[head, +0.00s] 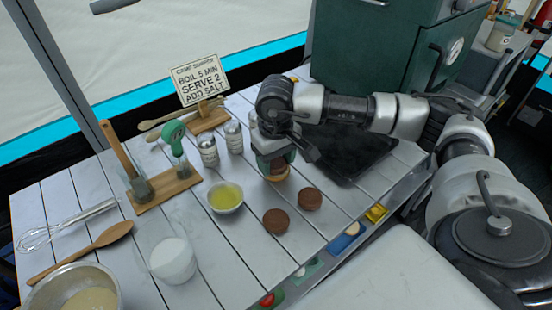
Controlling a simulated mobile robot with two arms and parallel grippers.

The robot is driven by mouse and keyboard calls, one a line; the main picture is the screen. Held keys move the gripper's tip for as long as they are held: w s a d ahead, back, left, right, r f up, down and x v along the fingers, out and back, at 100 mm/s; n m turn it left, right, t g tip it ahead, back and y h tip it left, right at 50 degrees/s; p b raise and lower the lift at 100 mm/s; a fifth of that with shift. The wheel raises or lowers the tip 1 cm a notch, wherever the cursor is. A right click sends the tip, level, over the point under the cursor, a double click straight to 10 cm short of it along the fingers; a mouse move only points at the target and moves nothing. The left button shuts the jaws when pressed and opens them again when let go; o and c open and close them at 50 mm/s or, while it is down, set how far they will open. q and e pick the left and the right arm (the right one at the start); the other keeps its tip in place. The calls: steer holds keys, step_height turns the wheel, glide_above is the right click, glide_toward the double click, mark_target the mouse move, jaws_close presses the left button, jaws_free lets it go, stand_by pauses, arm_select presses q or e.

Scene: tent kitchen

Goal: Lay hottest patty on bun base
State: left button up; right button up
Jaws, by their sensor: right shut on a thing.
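My right gripper (281,163) is shut on a brown patty (278,166), mostly hidden by the fingers. The tan bun base (277,178) shows just below it; I cannot tell whether the patty touches it. Two more brown patties lie flat on the white slatted table, one in front (276,220) and one to the right (310,199). No heat difference between them is visible. My left gripper is not in view.
A black tray (350,153) lies right of the gripper, before a green oven (388,50). A sign (199,80) stands behind. Coloured items line the front edge.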

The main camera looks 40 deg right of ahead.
mark_target(276, 162)
steer(key=o, duration=0.9)
steer(key=shift+r, duration=0.65)
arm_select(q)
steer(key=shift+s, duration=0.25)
arm_select(e)
step_height(276, 162, up, 11)
